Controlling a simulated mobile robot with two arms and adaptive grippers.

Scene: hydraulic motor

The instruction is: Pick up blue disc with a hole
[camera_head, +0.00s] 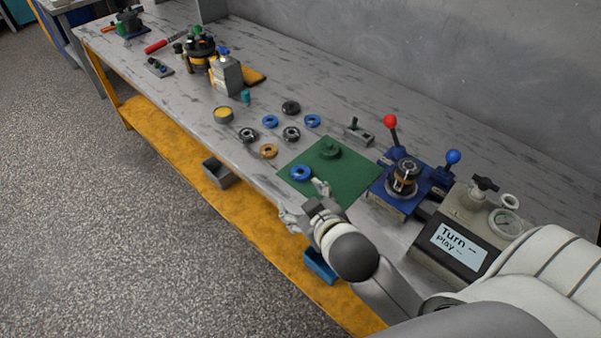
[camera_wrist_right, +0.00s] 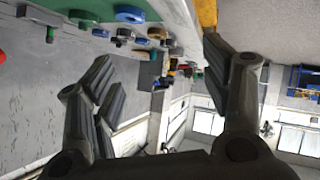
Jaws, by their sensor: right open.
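A blue disc with a hole (camera_head: 301,173) lies flat near the front left corner of the green mat (camera_head: 345,184) in the head view. Two more blue discs, one on the left (camera_head: 270,121) and one on the right (camera_head: 312,120), lie on the bare bench behind the mat. My right gripper (camera_head: 305,203) is open and empty at the bench's front edge, close to the mat's blue disc and apart from it. In the right wrist view, a blue disc (camera_wrist_right: 130,14) shows near the top, beyond the spread fingers. My left gripper is out of view.
A green part (camera_head: 329,149) sits on the mat. Dark and orange rings lie behind and left of it. A blue fixture with a red-knobbed lever (camera_head: 391,122) and a gauge box (camera_head: 459,239) stand to the right. The bench's far right back is clear.

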